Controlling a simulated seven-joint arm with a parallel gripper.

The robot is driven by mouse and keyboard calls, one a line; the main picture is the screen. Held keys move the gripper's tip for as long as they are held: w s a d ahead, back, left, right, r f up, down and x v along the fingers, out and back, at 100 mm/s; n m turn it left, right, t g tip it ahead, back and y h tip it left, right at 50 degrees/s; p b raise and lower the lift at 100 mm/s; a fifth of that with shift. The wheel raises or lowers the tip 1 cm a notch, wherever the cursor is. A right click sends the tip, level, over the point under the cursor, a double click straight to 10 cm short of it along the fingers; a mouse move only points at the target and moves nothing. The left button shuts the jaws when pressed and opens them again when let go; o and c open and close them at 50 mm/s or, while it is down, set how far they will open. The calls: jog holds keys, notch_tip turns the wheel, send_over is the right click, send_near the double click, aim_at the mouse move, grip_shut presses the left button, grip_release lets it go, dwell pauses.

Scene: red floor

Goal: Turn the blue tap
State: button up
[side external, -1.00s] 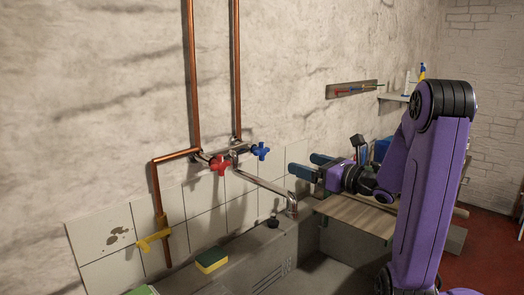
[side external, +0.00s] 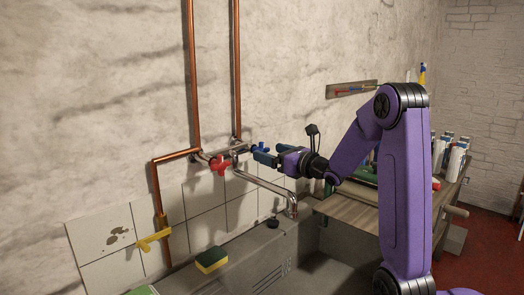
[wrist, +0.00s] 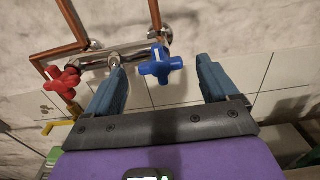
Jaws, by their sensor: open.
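The blue tap (wrist: 160,65) is a cross-shaped handle on the right end of the chrome mixer on the wall. In the wrist view it shows between and just beyond the two fingers of my gripper (wrist: 160,80), nearer the middle than either finger. My gripper is open and empty. In the side view my gripper (side external: 262,154) is level with the blue tap (side external: 257,147), and its fingers partly cover it. I cannot tell whether a finger touches the handle.
A red cross-shaped tap (side external: 221,164) is to the left on the same mixer. The spout (side external: 265,186) slopes below toward the sink. Copper pipes (side external: 192,75) run up the wall. A sponge (side external: 211,260) lies on the sink edge. A wooden bench (side external: 350,212) stands to the right.

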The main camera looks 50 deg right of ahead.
aim_at(265, 150)
jog(key=shift+w, duration=2.2)
jog(key=c, duration=1)
